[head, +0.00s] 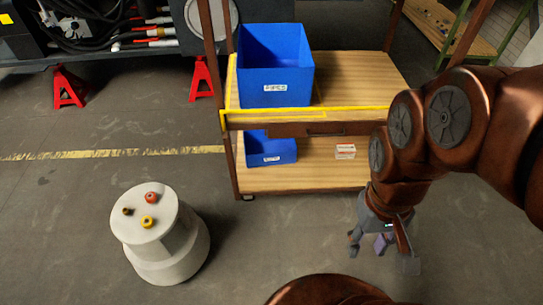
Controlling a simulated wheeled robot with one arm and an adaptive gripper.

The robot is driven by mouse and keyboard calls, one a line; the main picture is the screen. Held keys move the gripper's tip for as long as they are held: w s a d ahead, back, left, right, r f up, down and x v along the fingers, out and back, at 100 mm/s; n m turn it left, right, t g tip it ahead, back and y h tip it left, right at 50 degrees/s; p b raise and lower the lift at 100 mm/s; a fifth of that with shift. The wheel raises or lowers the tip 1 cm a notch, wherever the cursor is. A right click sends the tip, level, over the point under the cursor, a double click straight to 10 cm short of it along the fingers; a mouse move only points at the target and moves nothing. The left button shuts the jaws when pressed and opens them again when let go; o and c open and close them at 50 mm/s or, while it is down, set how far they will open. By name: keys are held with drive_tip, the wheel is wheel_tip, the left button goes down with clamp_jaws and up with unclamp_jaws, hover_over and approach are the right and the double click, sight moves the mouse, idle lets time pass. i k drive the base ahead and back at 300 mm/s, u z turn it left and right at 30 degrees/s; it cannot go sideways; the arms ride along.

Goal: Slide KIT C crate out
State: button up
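A large blue crate (275,68) stands on the left of the cart's upper wooden shelf, with a white front label too small to read. A smaller blue crate (270,148) sits on the lower shelf at the left, partly under the upper shelf, and its label is also unreadable. I cannot tell which one is KIT C. My gripper (381,248) hangs in front of the cart's lower right, pointing down, apart from both crates. Its fingers look spread, with a small purple part between them that I cannot identify.
The wooden cart (365,80) has brown posts and a yellow-edged upper shelf. A white round stool (165,250) with small coloured caps stands at front left. Red jack stands (68,88) are behind. A small white label (345,151) lies on the lower shelf. Floor before the cart is clear.

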sight(260, 151)
drive_tip(key=z, duration=0.8)
drive_tip(key=i, duration=1.75)
drive_tip(key=u, duration=3.7)
